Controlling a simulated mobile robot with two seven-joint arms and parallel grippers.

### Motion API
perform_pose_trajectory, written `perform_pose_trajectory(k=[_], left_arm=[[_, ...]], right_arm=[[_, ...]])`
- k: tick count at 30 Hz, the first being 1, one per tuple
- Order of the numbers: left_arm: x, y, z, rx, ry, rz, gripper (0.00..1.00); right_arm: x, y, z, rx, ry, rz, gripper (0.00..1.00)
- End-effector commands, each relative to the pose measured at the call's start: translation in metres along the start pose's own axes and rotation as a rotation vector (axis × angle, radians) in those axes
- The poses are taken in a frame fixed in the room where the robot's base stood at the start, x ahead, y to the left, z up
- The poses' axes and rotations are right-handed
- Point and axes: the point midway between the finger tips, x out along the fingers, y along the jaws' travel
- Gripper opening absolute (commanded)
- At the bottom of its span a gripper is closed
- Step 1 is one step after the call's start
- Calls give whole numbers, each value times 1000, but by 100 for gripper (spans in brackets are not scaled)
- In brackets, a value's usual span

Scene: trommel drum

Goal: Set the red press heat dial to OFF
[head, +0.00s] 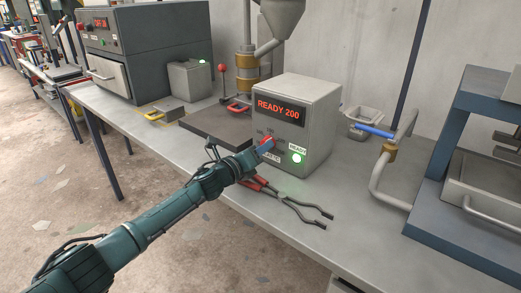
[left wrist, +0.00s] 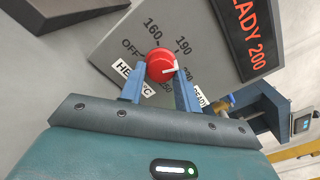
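The display (head: 278,108) reads READY 200, and the green READY lamp (head: 297,157) is lit. My right gripper is not in view.
Red-handled tongs (head: 300,208) lie on the bench below my left wrist. A dark plate (head: 215,125) is left of the box. A pipe with a blue handle (head: 376,131) and a blue frame (head: 440,185) stand to the right. The bench front is mostly clear.

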Motion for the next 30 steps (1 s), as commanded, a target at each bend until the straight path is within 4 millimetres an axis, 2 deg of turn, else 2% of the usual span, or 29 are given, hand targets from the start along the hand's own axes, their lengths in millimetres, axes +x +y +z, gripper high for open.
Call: perform_pose_trajectory(k=[1, 7, 17, 23, 30], left_arm=[[0, 0, -1, 0, 1, 1, 37], [0, 0, 0, 1, 1, 0, 53], [-3, 0, 0, 1, 0, 0, 54], [-27, 1, 1, 0, 1, 2, 54], [-76, 1, 0, 1, 2, 2, 54]], right_arm=[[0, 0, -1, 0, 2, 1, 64], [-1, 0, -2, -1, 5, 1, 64], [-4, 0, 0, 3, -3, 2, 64], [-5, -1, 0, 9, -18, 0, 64], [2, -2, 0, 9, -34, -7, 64]])
